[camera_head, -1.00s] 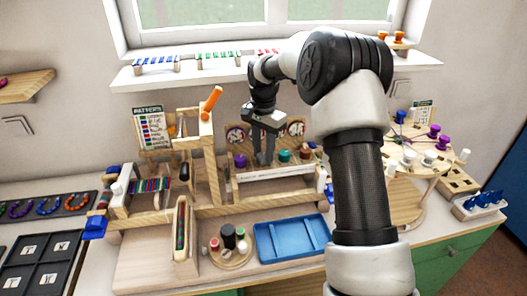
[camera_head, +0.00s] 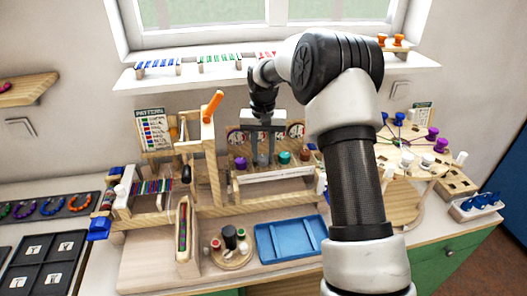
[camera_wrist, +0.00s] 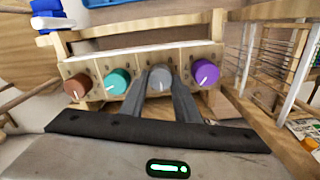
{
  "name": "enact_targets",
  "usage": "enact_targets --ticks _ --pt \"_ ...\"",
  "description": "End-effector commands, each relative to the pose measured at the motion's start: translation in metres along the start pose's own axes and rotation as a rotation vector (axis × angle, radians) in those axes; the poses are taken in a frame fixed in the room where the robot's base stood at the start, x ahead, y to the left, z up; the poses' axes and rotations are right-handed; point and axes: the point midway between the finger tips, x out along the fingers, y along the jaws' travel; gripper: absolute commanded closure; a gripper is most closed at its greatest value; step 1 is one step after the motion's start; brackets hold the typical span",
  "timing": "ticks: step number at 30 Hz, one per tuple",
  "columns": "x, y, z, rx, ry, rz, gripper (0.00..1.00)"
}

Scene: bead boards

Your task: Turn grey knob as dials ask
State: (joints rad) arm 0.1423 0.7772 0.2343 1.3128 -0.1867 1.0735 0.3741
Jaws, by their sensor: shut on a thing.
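The grey knob (camera_wrist: 160,78) sits on a wooden knob panel in the wrist view, between a teal knob (camera_wrist: 117,81) and a purple knob (camera_wrist: 205,72). My gripper (camera_wrist: 161,86) is shut on the grey knob, one finger on each side. A white pointer line shows on the knob's face. A brown knob (camera_wrist: 78,87) is at the row's far left in this view. In the head view my gripper (camera_head: 263,158) reaches down to the knob row. Round dials (camera_head: 235,136) stand behind the row, partly hidden by my gripper; their readings are too small to tell.
A blue tray (camera_head: 291,238) lies in front of the panel. A wooden frame with an orange handle (camera_head: 213,105) stands close to the left. A round stand with colored spools (camera_head: 408,160) is at the right. A pattern card (camera_head: 153,130) stands behind.

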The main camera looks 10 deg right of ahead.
Motion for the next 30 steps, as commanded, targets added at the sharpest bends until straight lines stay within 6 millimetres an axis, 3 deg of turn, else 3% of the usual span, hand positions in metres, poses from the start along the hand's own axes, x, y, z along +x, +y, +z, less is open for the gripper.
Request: enact_targets --ticks 15,30 --pt "-0.0022 -0.0024 -0.0003 -0.437 0.003 -0.001 0.94" --pt "-0.0020 -0.0033 -0.0002 -0.602 0.004 -0.001 0.94"
